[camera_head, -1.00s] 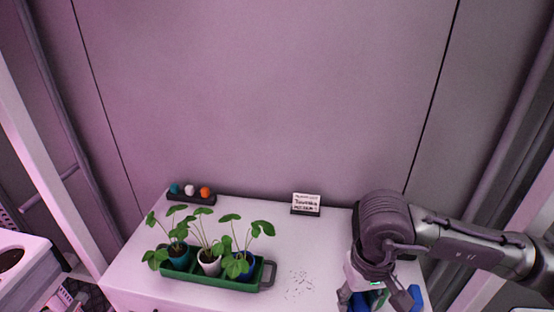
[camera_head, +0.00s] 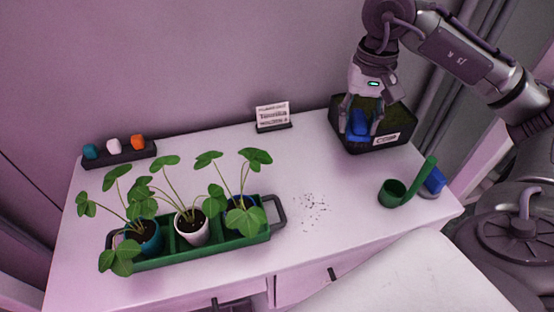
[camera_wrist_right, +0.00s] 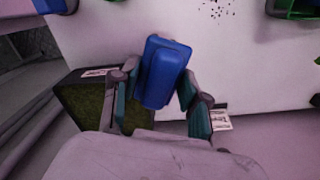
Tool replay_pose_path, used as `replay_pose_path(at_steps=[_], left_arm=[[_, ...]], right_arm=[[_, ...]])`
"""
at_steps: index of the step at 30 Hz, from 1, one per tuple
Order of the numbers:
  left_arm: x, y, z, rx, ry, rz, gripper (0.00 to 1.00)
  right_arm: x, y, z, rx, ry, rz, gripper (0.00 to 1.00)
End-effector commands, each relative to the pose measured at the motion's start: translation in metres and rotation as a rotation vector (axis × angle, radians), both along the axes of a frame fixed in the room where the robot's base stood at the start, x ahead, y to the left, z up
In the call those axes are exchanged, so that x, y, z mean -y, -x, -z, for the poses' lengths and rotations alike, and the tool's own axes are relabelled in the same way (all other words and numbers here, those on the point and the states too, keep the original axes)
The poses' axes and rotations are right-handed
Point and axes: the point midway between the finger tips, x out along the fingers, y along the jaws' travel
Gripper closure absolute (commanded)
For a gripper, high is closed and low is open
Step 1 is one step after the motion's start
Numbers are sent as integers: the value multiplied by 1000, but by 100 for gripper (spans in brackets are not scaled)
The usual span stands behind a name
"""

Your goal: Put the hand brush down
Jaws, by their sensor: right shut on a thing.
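My right gripper (camera_head: 360,130) is shut on the blue hand brush (camera_head: 357,124), of which a blue block-shaped part shows between the fingers. In the head view it is over the dark box (camera_head: 348,145) at the table's back right corner. In the right wrist view the brush (camera_wrist_right: 162,72) sits between the two fingers of the gripper (camera_wrist_right: 155,95), in front of the box (camera_wrist_right: 72,92). I cannot tell whether the brush touches the box or its contents. My left gripper is not in view.
The white table (camera_head: 330,180) has dark crumbs (camera_head: 312,210) at its middle. A green cup-like tool with an upright handle (camera_head: 393,194) and a blue object (camera_head: 434,182) stand front right. A green planter (camera_head: 195,255) with potted plants is left; a sign (camera_head: 272,116) stands behind.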

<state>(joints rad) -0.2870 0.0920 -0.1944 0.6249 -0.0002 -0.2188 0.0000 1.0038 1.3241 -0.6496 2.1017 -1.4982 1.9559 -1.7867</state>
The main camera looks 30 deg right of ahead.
Motion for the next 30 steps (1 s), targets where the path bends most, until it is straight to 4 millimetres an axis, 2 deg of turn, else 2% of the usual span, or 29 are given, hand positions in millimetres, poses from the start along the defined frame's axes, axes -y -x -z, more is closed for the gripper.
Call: replay_pose_path(at_steps=[1, 6, 15, 22, 30], left_arm=[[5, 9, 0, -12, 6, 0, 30], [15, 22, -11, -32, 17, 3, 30], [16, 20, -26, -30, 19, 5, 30], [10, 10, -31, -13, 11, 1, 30], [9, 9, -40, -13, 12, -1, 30]], right_arm=[[-2, -2, 2, 0, -1, 3, 91], [-27, -24, 18, -3, -6, -1, 91], [-73, -67, 56, -1, -4, 2, 91], [-84, -77, 72, -1, 0, 4, 91], [-84, -76, 106, -1, -1, 4, 91]])
